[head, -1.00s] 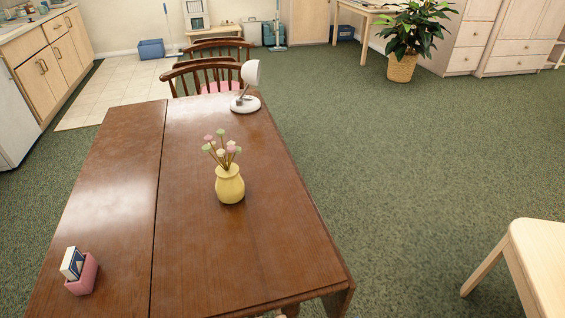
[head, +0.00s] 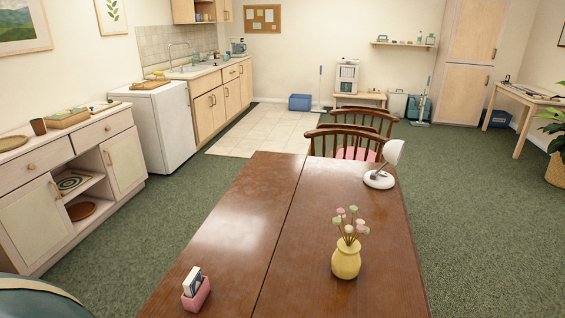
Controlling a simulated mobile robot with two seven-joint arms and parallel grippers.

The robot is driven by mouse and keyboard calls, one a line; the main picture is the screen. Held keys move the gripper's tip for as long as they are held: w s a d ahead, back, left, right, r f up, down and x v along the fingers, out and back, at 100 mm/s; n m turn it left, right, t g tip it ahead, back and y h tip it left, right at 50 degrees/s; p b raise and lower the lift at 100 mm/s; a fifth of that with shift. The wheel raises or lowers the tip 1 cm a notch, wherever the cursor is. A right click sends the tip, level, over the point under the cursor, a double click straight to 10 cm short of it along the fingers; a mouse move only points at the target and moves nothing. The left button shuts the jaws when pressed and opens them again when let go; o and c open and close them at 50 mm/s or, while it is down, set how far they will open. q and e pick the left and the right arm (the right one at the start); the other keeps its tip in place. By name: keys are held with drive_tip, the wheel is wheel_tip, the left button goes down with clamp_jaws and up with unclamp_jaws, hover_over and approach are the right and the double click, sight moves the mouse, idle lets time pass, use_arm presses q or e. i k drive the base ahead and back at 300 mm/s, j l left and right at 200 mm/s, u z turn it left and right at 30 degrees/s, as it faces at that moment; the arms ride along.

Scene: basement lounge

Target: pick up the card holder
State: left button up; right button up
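The card holder is a small pink holder (head: 197,297) with white and blue cards (head: 192,281) standing in it. It sits on the near left part of the brown wooden table (head: 240,225) in the head view, close to the table's left edge. Neither of my grippers shows in the head view, and nothing touches the holder.
A yellow vase with flowers (head: 346,260) and a white lamp (head: 381,179) stand on the table. Wooden chairs (head: 345,146) are at its far end. A white sideboard (head: 70,180) stands to the left, with green carpet (head: 170,205) between. Carpet right of the table is clear.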

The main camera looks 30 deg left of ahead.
sight(193, 305)
drive_tip(key=j+u, duration=0.15)
drive_tip(key=u, duration=1.4)
drive_tip(key=i+j, duration=0.1)
drive_tip(key=j, duration=0.4)
drive_tip(key=i+j, duration=0.1)
drive_tip(key=j, duration=0.95)
drive_tip(key=j+z, duration=0.15)
drive_tip(key=z, duration=0.25)
drive_tip(key=i+j+z, duration=0.1)
drive_tip(key=z, duration=0.3)
drive_tip(key=j+z, duration=0.2)
drive_tip(key=z, duration=0.2)
